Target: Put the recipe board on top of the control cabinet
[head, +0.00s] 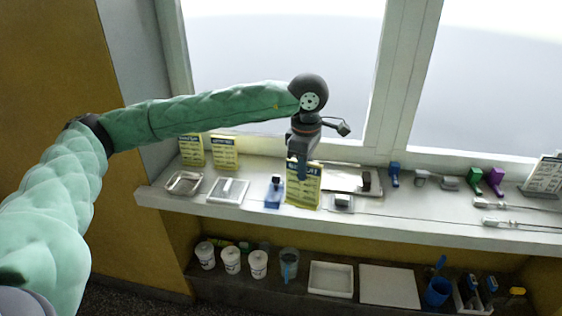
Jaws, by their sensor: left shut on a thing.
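My left gripper (301,168) reaches over the window shelf from the left and points down. It is shut on a yellow printed board (303,192), held upright at its top edge over the front of the shelf. This looks like the recipe board, but its print is too small to read. I cannot tell whether its lower edge touches the shelf. Two similar yellow boards (191,151) (225,153) stand at the shelf's left end. I cannot make out a control cabinet. My right gripper is not in view.
The white shelf (400,222) carries a metal tray (184,183), a white tray (228,190), a blue-based item (274,193) and several small coloured tools. A grey printed board (543,176) stands far right. White tubs (231,260) and trays (331,279) sit on a lower shelf.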

